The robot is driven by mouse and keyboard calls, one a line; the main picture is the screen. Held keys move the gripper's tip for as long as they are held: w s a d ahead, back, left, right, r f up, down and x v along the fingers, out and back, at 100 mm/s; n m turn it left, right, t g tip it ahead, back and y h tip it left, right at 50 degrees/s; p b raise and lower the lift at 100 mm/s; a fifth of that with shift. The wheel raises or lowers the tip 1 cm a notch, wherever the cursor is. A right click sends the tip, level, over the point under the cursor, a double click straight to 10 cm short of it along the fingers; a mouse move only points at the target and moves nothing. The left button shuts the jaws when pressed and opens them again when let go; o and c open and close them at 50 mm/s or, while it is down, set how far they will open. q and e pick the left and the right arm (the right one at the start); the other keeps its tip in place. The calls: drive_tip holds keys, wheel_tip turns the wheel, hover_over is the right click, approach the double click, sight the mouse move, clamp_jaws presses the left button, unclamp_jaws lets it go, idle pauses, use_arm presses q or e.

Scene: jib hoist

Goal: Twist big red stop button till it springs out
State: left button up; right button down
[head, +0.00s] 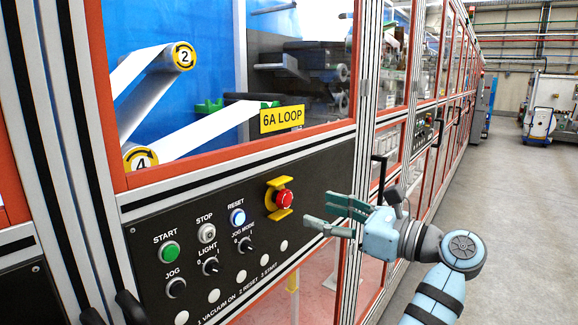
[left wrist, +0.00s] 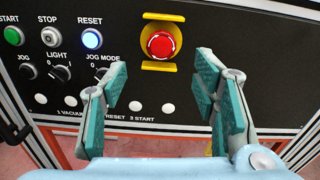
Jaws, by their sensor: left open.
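The big red stop button (head: 285,199) sits in a yellow guard bracket (head: 279,183) at the right part of the black control panel. It also shows in the left wrist view (left wrist: 161,44), with the yellow bracket above and below it. My left gripper (head: 316,210) is open and empty. It is to the right of the button in the head view, apart from it, with its fingers pointing toward the panel. In the left wrist view the button appears beyond the gap between the teal finger pads. My right gripper is not in view.
The black panel (head: 150,222) also carries a green START button (head: 169,251), a STOP button (head: 206,233), a lit RESET button (head: 238,217) and black knobs. A door handle (head: 378,175) stands out right of the panel. The grey floor (head: 500,230) at right is open.

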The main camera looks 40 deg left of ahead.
use_arm(q)
drive_tip(key=a+p, duration=0.1)
drive_tip(key=a, duration=0.8)
drive_tip(key=shift+a, duration=0.2)
drive_tip(key=shift+d, duration=0.15)
drive_tip(key=shift+c, duration=0.7)
drive_tip(key=c, duration=1)
drive_tip(key=shift+m, duration=0.7)
drive_tip(key=o, duration=1.1)
drive_tip(key=shift+o, duration=0.2)
approach(288, 201)
drive_tip(key=shift+a, duration=1.05)
drive_tip(key=shift+a, duration=0.15)
